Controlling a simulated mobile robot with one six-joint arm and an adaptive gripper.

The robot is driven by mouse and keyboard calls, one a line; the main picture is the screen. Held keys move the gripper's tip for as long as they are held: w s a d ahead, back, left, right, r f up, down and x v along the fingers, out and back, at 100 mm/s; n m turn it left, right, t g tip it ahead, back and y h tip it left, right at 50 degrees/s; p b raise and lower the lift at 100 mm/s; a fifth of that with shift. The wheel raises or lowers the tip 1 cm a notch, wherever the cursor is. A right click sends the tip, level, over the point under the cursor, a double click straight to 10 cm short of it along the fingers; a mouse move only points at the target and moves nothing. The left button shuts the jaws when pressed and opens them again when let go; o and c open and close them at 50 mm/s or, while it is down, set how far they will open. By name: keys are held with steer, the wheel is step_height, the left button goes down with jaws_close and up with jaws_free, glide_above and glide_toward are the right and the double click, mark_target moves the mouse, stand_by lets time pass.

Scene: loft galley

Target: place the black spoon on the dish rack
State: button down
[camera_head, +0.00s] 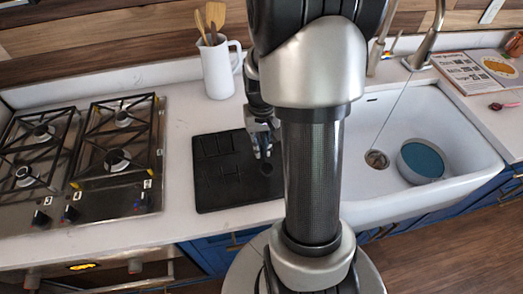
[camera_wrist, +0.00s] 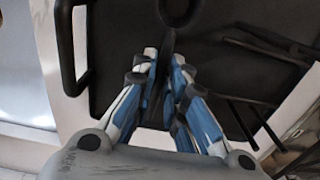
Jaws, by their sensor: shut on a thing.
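The black spoon (camera_wrist: 168,45) is between my gripper's fingers, its handle pinched and its rounded bowl end pointing up the wrist picture. My gripper (camera_wrist: 163,75) is shut on the handle. In the head view my gripper (camera_head: 263,152) is over the right part of the black dish rack (camera_head: 222,196), partly hidden by my arm. The rack is a flat dark tray with raised bars; its side loop and bars also show in the wrist view (camera_wrist: 112,75). Black on black, I cannot tell whether the spoon touches the rack.
A gas hob (camera_head: 85,160) is left of the rack. A white jug (camera_head: 217,70) with wooden utensils stands behind it. The white sink (camera_head: 440,115) at right holds a blue-inside bowl (camera_head: 421,161). The white counter (camera_head: 180,150) is bare between hob and rack.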

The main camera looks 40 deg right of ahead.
steer(key=shift+f, duration=1)
steer(key=shift+f+b, duration=0.25)
steer(key=shift+b, duration=0.1)
steer(key=c, duration=1.6)
jaws_free()
steer(key=shift+r, duration=0.1)
step_height(320, 180, up, 12)
steer(key=p, duration=0.4)
steer(key=s+a+r+n+t, duration=0.2)
steer(key=s+a+r+n, duration=0.1)
steer(key=a+r, duration=0.85)
steer(key=s+a+r+n+t, duration=0.1)
steer(key=s+a+n+t, duration=0.1)
steer(key=s+a, duration=0.6)
steer(key=shift+a+r+n+t, duration=0.15)
steer(key=shift+a+n+t, duration=0.15)
steer(key=shift+a+n, duration=0.5)
